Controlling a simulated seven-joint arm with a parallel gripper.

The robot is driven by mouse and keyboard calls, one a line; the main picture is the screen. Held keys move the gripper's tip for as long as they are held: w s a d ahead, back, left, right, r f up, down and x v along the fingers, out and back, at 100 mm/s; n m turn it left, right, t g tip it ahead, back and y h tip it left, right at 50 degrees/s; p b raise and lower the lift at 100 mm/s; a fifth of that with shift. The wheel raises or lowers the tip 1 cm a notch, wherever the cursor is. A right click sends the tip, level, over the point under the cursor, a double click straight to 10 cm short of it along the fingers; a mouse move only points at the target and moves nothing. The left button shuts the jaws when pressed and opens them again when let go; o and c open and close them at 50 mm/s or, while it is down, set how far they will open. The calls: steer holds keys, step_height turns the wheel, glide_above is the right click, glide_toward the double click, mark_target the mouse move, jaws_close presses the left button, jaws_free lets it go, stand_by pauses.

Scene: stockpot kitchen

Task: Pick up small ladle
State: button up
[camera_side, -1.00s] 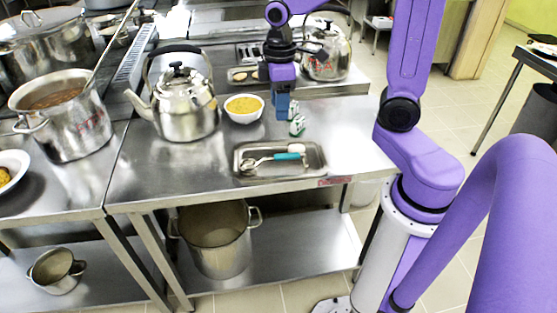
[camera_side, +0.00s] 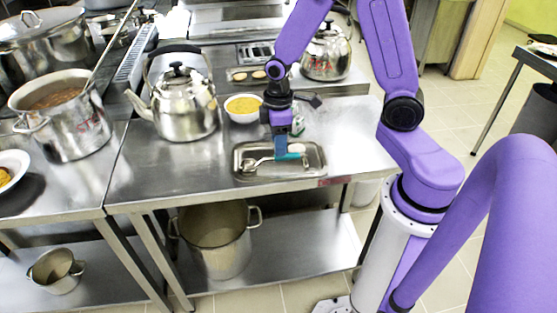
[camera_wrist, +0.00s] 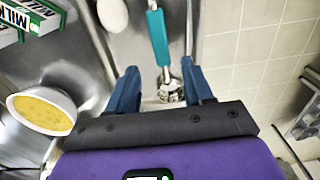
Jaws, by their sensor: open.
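The small ladle has a teal handle (camera_wrist: 158,36) and a metal end (camera_wrist: 170,88). In the side view its metal end (camera_side: 250,164) lies toward the left of a metal tray (camera_side: 240,174), and the teal handle extends right, partly behind my gripper. My gripper (camera_side: 281,155) is over the tray at the ladle. In the wrist view my gripper (camera_wrist: 163,82) has its two blue fingers apart, with the ladle's metal end and neck between them. I cannot tell whether the fingers touch the ladle.
A white egg-like object (camera_wrist: 113,14) lies beside the handle. A bowl of yellow food (camera_side: 243,108) and a kettle (camera_side: 184,106) stand behind the tray. The counter right of the tray is clear.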

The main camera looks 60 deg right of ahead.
steer(key=shift+s+a+f, duration=0.1)
steer(key=shift+a+f, duration=0.05)
steer(key=shift+f, duration=2.75)
jaws_close()
